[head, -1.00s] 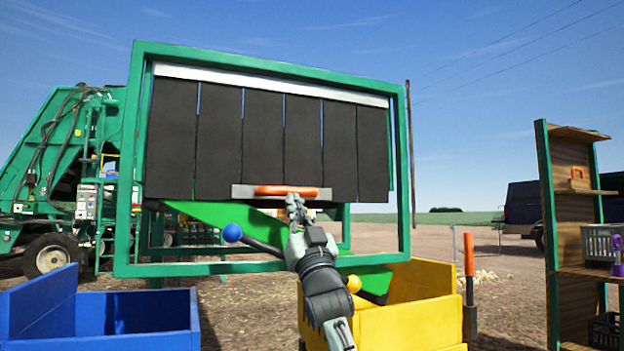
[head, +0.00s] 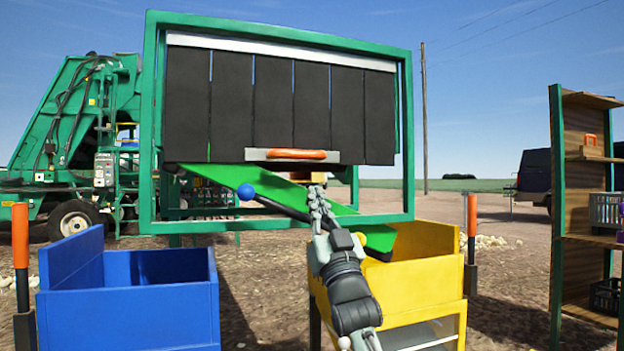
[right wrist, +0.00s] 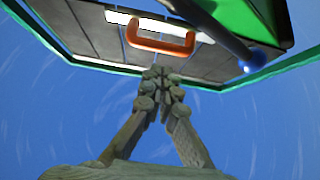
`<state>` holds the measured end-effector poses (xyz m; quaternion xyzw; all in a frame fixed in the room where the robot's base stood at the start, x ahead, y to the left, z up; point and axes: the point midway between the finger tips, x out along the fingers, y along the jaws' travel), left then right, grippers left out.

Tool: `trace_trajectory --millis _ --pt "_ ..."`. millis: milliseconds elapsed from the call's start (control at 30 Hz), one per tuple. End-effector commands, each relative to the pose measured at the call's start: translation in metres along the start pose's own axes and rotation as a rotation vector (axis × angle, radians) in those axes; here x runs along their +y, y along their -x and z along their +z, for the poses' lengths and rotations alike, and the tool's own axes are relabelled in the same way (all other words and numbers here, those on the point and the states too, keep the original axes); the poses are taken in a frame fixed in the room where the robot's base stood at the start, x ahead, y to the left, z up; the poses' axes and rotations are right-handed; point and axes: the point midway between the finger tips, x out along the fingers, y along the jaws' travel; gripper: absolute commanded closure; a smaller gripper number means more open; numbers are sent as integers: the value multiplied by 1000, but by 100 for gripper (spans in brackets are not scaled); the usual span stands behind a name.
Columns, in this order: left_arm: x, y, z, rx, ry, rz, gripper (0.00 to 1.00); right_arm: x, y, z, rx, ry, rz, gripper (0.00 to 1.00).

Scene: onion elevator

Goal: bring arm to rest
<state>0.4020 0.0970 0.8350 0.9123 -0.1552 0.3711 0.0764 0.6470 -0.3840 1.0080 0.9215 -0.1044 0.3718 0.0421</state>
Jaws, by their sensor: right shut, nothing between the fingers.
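My right gripper (head: 317,196) is shut and empty in front of the green chute (head: 226,174), a little below the orange handle (head: 297,154). In the right wrist view its closed fingers (right wrist: 160,80) point toward the orange handle (right wrist: 160,40) and are apart from it. My right arm reaches up from the bottom of the head view, in front of the yellow bin (head: 433,278). My left gripper is not in view.
A green frame (head: 408,130) with black flaps (head: 270,100) stands ahead. A black lever with a blue ball (head: 246,192) crosses the chute close to my gripper. A blue bin (head: 130,315) is at lower left. A wooden shelf (head: 575,200) stands at right.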

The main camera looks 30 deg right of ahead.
Motion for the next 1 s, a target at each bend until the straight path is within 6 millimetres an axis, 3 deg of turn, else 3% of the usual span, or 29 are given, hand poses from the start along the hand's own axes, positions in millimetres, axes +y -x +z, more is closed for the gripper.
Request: trace_trajectory --millis 200,433,567,667,767,900,1000 --pt "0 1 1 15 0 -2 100 0 24 5 0 -1 0 100" --pt "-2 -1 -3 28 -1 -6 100 0 27 5 1 0 -1 100" --pt "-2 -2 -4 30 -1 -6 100 -19 42 11 -2 -1 -38 100" --pt "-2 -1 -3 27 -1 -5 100 -58 74 18 -7 -12 -116 100" --pt "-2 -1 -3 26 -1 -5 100 -109 126 21 -8 -46 -218 100" --pt "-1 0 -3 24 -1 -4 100 -168 202 6 1 -130 -332 100" --pt "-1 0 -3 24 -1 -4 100 -193 244 -12 8 -197 -376 100"
